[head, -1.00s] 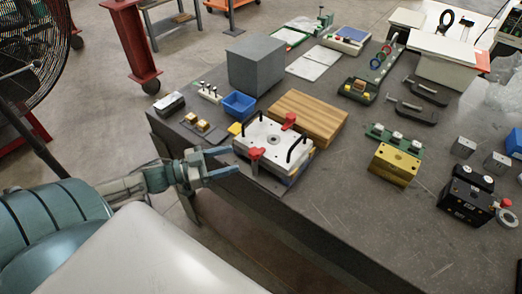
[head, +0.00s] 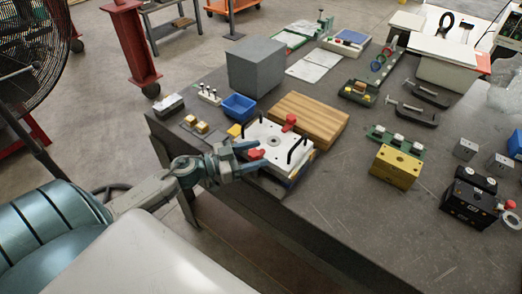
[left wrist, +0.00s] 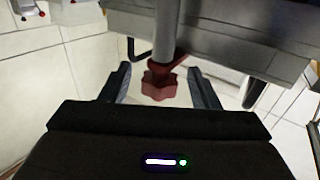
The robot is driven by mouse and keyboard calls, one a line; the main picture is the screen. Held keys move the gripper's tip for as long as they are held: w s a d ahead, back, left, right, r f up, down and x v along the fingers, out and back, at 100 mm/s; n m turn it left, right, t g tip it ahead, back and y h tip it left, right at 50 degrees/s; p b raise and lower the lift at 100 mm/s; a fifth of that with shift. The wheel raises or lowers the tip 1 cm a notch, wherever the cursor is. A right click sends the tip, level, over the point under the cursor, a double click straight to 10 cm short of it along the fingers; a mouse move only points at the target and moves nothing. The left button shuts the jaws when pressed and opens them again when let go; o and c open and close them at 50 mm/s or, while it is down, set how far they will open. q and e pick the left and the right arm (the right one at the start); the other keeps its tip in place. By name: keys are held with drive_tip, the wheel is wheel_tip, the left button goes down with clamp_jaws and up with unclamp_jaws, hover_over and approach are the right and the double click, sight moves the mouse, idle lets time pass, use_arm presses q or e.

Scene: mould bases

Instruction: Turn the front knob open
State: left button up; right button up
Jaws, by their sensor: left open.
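The mould base (head: 270,136) has a white top plate with two black handles and stands at the table's near edge. Its front red knob (head: 255,154) is on the near side; a second red knob (head: 289,121) is at the back. My left gripper (head: 249,158) is open, with its fingers on either side of the front knob. In the left wrist view the front knob (left wrist: 160,84), dark red and lobed on a grey shaft, sits between the spread fingers (left wrist: 162,80), with gaps on both sides. My right gripper is not in view.
A wooden block (head: 310,117) lies right behind the mould base. A blue bin (head: 238,107), a grey block (head: 256,66) and a yellow block (head: 396,167) also stand on the grey table (head: 340,195).

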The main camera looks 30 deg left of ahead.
use_arm(q)
drive_tip(key=shift+p+x, duration=0.35)
drive_tip(key=shift+x, duration=0.65)
